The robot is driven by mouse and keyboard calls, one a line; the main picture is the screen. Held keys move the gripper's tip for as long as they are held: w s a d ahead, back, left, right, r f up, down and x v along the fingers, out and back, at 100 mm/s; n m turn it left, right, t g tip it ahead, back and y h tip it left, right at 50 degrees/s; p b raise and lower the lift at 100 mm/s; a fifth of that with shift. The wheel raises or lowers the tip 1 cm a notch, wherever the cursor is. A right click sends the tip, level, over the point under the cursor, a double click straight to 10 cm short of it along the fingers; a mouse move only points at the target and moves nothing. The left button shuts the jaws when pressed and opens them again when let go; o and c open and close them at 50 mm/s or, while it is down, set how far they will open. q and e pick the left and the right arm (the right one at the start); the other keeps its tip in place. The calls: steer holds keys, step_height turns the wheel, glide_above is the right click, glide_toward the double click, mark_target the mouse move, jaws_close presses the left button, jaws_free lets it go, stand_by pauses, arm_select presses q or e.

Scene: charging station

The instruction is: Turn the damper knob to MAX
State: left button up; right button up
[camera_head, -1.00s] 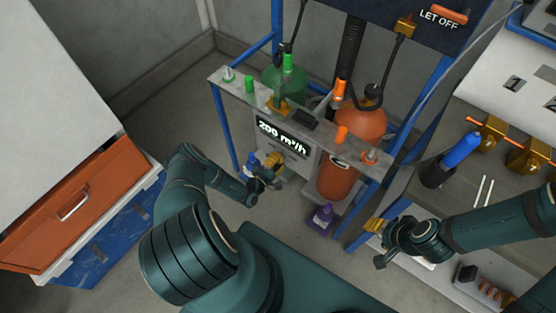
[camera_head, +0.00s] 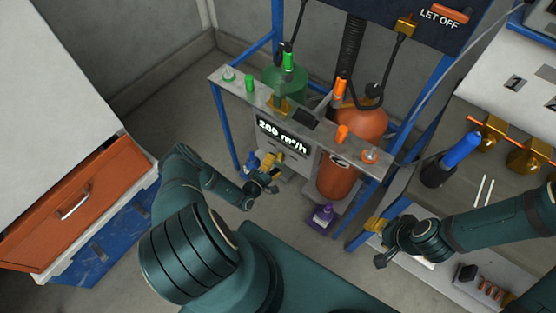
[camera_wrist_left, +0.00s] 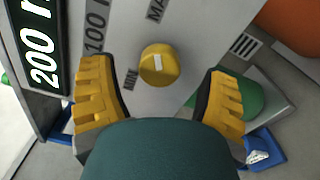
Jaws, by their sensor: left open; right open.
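The damper knob (camera_wrist_left: 159,65) is a round yellow knob with a white mark on its face, on a grey panel in the left wrist view. A MIN label (camera_wrist_left: 131,80) is at its lower left, and a partly cut-off MAX label (camera_wrist_left: 157,9) is above it. My left gripper (camera_wrist_left: 159,98) is open, with one yellow finger on each side below the knob, apart from it. In the head view my left gripper (camera_head: 271,173) is at the panel's lower front. My right gripper (camera_head: 379,243) is open and empty at the right.
A display (camera_head: 283,135) above the knob reads 200 m³/h. A blue-handled tool (camera_head: 458,150) stands near my right arm.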

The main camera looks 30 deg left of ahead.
arm_select(q)
steer(key=s, duration=0.9)
steer(key=shift+s+a, duration=0.35)
steer(key=w+d+r+m+g+h, duration=0.2)
steer(key=d+r+m+g+h, duration=0.2)
steer(key=d+h, duration=0.55)
steer(key=s+d+r+m+g+h, duration=0.1)
steer(key=s+d+r+m+g, duration=0.2)
steer(key=d+g, duration=0.3)
steer(key=s+d+r+m+g+h, duration=0.25)
steer(key=d+m+g, duration=0.2)
steer(key=g, duration=0.25)
step_height(320, 180, up, 13)
steer(key=d+m+t+y, duration=0.1)
steer(key=d+m+y, duration=0.1)
steer(key=m+y, duration=0.4)
steer(key=y, duration=0.4)
steer(key=shift+d+m, duration=0.25)
steer(key=shift+m, duration=0.1)
